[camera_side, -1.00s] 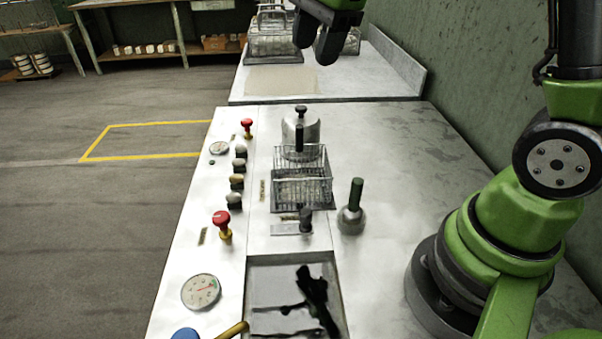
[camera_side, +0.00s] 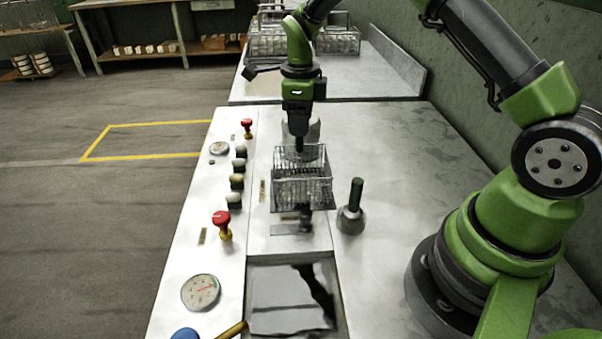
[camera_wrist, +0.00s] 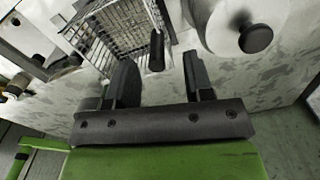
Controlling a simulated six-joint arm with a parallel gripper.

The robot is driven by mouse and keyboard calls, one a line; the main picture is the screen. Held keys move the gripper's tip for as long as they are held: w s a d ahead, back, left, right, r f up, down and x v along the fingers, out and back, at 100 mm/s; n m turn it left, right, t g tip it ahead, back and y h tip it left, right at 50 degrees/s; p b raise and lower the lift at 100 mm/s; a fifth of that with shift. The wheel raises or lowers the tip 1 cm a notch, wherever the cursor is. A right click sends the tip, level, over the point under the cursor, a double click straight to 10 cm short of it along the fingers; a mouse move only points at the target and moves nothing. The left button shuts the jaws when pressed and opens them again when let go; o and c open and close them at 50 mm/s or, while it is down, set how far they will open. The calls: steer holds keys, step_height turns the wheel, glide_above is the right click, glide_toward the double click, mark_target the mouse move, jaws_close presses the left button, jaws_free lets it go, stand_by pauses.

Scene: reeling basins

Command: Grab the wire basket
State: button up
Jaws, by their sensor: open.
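The wire basket (camera_side: 303,188) is an open rectangular cage standing on the white bench, with a dark upright handle (camera_side: 299,144) at its far side. My gripper (camera_side: 298,126) points down just above this handle in the side view. In the wrist view the basket (camera_wrist: 104,32) is at the upper left, and its dark handle (camera_wrist: 157,52) shows between the two spread fingertips. My gripper (camera_wrist: 160,65) is open there and holds nothing. I cannot tell whether a finger touches the handle.
A metal lidded vessel (camera_wrist: 228,20) stands close beyond the basket. A dark-handled tool (camera_side: 352,212) stands to its right, and a small dark fitting (camera_side: 305,218) in front. Red knobs (camera_side: 222,222) and gauges line the left edge. More baskets (camera_side: 337,42) sit on the back bench.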

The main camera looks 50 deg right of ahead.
mark_target(300, 153)
step_height(300, 153, down, 4)
steer(key=shift+s+a+r, duration=0.1)
steer(key=shift+r, duration=0.05)
jaws_close()
